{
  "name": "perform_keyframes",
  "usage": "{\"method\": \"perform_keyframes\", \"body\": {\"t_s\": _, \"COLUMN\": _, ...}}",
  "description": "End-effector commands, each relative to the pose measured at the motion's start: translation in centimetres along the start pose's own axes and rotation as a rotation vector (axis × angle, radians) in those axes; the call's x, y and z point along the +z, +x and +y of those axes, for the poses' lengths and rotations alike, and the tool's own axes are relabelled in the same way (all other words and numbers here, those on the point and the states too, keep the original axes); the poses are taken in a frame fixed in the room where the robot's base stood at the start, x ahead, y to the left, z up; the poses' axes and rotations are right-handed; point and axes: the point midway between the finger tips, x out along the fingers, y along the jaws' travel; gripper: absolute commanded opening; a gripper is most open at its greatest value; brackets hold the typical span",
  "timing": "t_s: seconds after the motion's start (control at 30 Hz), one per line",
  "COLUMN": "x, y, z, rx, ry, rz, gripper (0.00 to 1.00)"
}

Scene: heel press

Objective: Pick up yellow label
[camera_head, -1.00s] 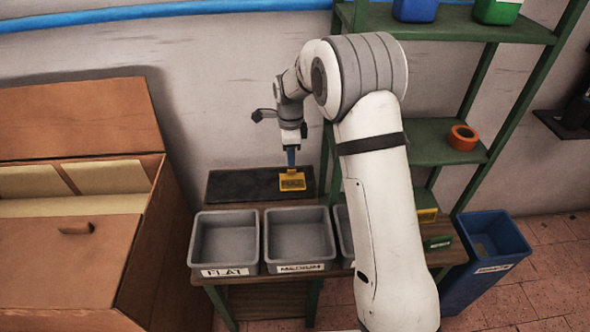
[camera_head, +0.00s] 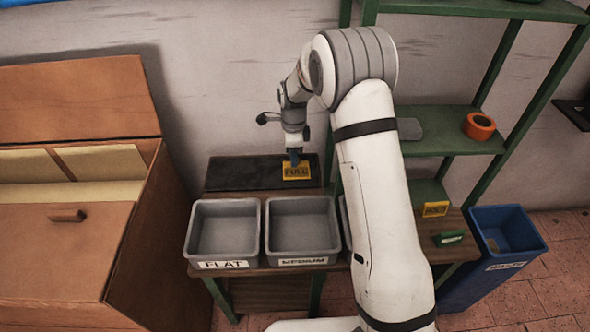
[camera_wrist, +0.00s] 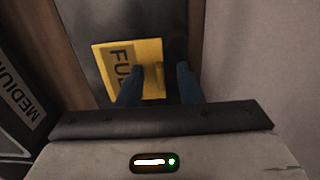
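A yellow label (camera_head: 296,172) marked FULL stands on the black mat (camera_head: 232,172) at the back of the bench. It also shows in the wrist view (camera_wrist: 130,62), with its dark lettering turned sideways. My gripper (camera_head: 295,160) is just above and at the label, pointing down. In the wrist view my gripper's two blue fingers (camera_wrist: 160,82) are apart. The left finger overlaps the label and the right one lies just past its right edge. Whether either finger touches it cannot be told. A second yellow label (camera_head: 435,209), apparently HOLD, is farther right on the bench.
Grey bins marked FLAT (camera_head: 224,230) and MEDIUM (camera_head: 300,228) stand in front of the mat; a third is mostly hidden by my arm. A green block (camera_head: 449,239), a blue bin (camera_head: 495,250) and a green shelf with orange tape (camera_head: 479,126) are right. A large brown box (camera_head: 70,240) is left.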

Motion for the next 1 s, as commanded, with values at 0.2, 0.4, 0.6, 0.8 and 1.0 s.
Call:
{"method": "perform_keyframes", "body": {"t_s": 0.2, "x": -0.1, "y": -0.1, "z": 0.0, "rx": 0.0, "ry": 0.001, "rz": 0.0, "gripper": 0.23}}
{"method": "perform_keyframes", "body": {"t_s": 0.4, "x": -0.1, "y": -0.1, "z": 0.0, "rx": 0.0, "ry": 0.002, "rz": 0.0, "gripper": 0.07}}
{"method": "perform_keyframes", "body": {"t_s": 0.6, "x": -0.1, "y": -0.1, "z": 0.0, "rx": 0.0, "ry": 0.002, "rz": 0.0, "gripper": 0.0}}
{"method": "perform_keyframes", "body": {"t_s": 0.8, "x": -0.1, "y": -0.1, "z": 0.0, "rx": 0.0, "ry": 0.002, "rz": 0.0, "gripper": 0.0}}
{"method": "perform_keyframes", "body": {"t_s": 1.0, "x": -0.2, "y": -2.0, "z": -0.1, "rx": -0.002, "ry": 0.003, "rz": 0.0, "gripper": 0.0}}
